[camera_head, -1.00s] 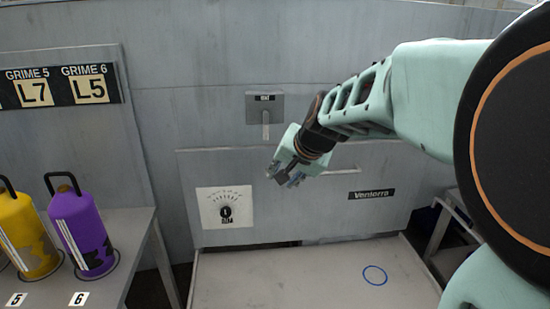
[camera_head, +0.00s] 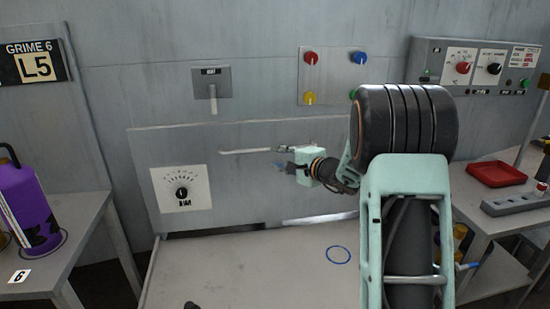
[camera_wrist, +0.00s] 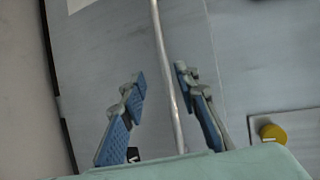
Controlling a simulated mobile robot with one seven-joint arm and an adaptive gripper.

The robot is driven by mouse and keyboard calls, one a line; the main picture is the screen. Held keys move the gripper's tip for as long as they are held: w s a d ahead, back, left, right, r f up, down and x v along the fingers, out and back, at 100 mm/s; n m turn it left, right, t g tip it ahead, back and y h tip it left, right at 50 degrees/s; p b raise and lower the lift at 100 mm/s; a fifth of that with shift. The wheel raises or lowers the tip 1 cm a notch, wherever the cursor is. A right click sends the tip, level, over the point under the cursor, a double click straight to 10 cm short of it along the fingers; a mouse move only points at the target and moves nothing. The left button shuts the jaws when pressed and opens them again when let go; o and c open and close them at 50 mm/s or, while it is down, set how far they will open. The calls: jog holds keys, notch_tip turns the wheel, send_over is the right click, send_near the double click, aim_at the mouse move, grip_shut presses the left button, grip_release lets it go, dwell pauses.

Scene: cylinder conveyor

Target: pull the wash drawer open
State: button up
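The wash drawer's grey front (camera_head: 250,195) is in the middle of the head view, with a thin horizontal bar handle (camera_head: 243,151) along its upper part. It looks shut, though my arm hides its right part. My gripper (camera_head: 281,160) is in front of the bar, close to its middle. In the wrist view my gripper (camera_wrist: 160,76) is open, its two blue-padded fingers apart. The bar (camera_wrist: 169,75) runs lengthwise through the gap between them, touching neither in the picture. I cannot tell how deep the bar sits between the fingers.
A dial plate (camera_head: 181,189) is on the left of the front. A lever (camera_head: 212,92) and coloured knobs (camera_head: 335,76) are on the wall above. A bare table top (camera_head: 250,270) with a blue ring lies below. A purple canister (camera_head: 27,205) stands left; a red tray (camera_head: 496,174) is right.

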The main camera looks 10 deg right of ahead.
jog(key=shift+m+t+h, duration=0.3)
jog(key=shift+m+t, duration=0.1)
jog(key=shift+t, duration=0.1)
jog(key=x, duration=0.3)
jog(key=d+x, duration=0.1)
jog(key=x, duration=0.3)
jog(key=w+d+x, duration=0.1)
jog(key=x, duration=0.2)
jog(key=shift+w+f, duration=0.2)
jog(key=shift+w, duration=0.05)
jog(key=shift+c, duration=0.6)
grip_shut()
